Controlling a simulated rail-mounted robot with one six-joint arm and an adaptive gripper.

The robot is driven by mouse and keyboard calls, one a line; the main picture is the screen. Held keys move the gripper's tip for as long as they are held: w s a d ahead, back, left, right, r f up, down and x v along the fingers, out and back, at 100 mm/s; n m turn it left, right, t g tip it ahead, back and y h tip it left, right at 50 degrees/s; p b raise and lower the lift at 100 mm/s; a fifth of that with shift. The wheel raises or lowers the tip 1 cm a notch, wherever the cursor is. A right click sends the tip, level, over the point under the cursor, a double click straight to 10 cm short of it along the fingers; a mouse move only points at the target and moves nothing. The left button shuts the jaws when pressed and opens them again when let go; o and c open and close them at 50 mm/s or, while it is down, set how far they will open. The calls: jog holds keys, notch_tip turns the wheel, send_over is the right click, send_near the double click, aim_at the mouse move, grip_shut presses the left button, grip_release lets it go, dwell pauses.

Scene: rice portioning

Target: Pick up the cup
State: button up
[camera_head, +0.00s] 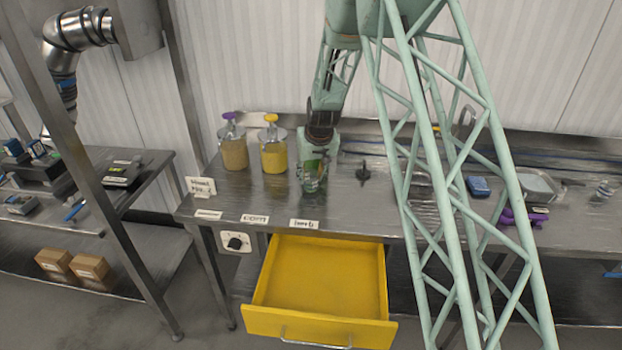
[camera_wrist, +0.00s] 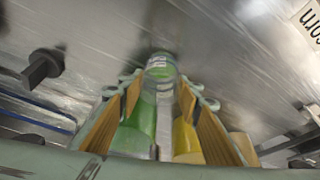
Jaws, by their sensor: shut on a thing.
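The cup (camera_head: 314,183) is a clear, glass-like cup with a green patch. In the head view it is at the steel counter below my arm. My gripper (camera_head: 316,160) points down and is shut on the cup. In the wrist view the end of the cup (camera_wrist: 160,67) shows between the two fingertips of my gripper (camera_wrist: 160,92), which have wood-coloured inner pads. My fingers hide part of the cup. I cannot tell whether its base touches the counter.
Two dispensers, one purple-topped (camera_head: 234,148) and one yellow-topped (camera_head: 273,150), stand left of the cup. A yellow drawer (camera_head: 318,275) is open and empty below the counter. A small dark knob-like object (camera_head: 362,172) is close on the right. A blue item (camera_head: 478,186) lies further right.

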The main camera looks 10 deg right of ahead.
jog(key=shift+r, duration=1.8)
jog(key=s+r+b, duration=0.1)
jog(key=s, duration=1.5)
jog(key=shift+r, duration=0.15)
